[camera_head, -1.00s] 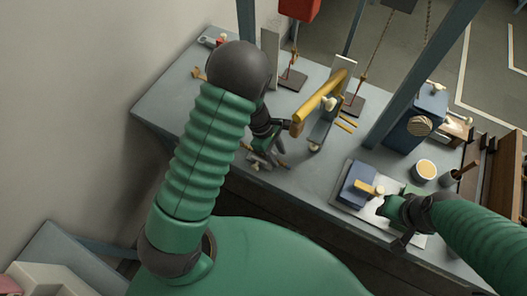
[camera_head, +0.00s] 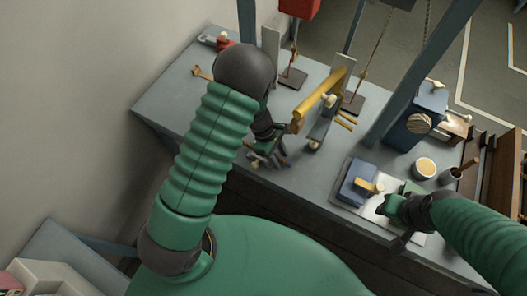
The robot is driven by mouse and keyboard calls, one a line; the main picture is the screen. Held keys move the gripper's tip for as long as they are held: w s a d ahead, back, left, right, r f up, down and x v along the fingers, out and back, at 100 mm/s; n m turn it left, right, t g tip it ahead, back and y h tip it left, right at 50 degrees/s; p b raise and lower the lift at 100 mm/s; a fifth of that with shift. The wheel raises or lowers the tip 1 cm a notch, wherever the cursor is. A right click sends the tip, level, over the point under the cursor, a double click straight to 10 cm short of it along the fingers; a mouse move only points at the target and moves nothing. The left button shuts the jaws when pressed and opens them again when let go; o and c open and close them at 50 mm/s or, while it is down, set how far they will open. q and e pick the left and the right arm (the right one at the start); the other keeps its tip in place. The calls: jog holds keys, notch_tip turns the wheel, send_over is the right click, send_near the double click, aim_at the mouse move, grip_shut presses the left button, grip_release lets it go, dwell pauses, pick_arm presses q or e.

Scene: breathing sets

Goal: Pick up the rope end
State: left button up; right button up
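Two ropes hang over the bench. One rope (camera_head: 294,52) comes down below a red block to a small dark plate (camera_head: 293,78). A second, longer rope (camera_head: 376,48) slants down to another dark plate (camera_head: 353,103). I cannot tell which rope's end is meant. My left gripper (camera_head: 268,158) is low over the bench's front part, left of the yellow bar and apart from both ropes. Its fingers look spread, with nothing clearly held. My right gripper (camera_head: 389,206) is beside a blue block with a yellow handle (camera_head: 366,185); its fingers are too small to read.
A yellow bar (camera_head: 320,95) on a stand rises between my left gripper and the ropes. Blue posts (camera_head: 420,75) cross the right side. A blue machine (camera_head: 428,110), a round tub (camera_head: 425,168) and a cup (camera_head: 450,176) crowd the right. The bench's left end (camera_head: 165,110) is mostly clear.

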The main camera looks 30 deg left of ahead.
pick_arm(q)
grip_shut()
dwell(0.4)
